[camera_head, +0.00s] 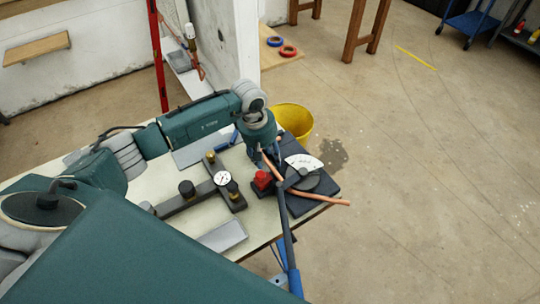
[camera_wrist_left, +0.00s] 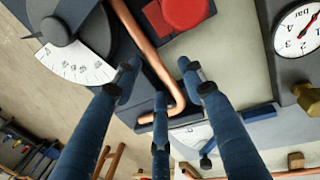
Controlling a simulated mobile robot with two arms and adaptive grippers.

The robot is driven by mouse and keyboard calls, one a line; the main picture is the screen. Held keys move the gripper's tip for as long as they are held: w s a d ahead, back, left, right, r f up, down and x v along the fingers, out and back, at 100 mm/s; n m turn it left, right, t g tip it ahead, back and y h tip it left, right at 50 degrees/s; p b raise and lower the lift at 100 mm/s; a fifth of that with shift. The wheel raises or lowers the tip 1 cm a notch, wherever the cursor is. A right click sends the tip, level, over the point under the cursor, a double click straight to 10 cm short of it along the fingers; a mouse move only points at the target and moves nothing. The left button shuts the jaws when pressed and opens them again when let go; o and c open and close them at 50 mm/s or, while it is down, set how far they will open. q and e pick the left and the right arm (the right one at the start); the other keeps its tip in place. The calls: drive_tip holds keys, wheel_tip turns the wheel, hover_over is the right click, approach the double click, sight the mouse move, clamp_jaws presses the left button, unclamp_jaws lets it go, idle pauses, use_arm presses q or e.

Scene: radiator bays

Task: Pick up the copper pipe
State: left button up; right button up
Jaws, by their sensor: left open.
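The copper pipe (camera_head: 336,201) lies in the dark pipe bender (camera_head: 325,192) on the bench, with one end sticking out over the right edge. In the left wrist view the pipe (camera_wrist_left: 142,32) runs down between the fingers and ends in a bent hook. My left gripper (camera_head: 268,158) is over the bent end, fingers pointing down. Its three blue fingers (camera_wrist_left: 160,82) are open and spread around the pipe; whether any finger touches it I cannot tell. My right gripper is not in view.
The bender's long handle (camera_head: 286,240) reaches toward the front. A red block (camera_head: 262,180) and a gauge (camera_head: 222,178) on a dark fixture stand left of the pipe. A yellow bucket (camera_head: 296,121) is behind the bench (camera_head: 262,220). Open floor lies to the right.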

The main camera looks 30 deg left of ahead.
use_arm(q)
clamp_jaws()
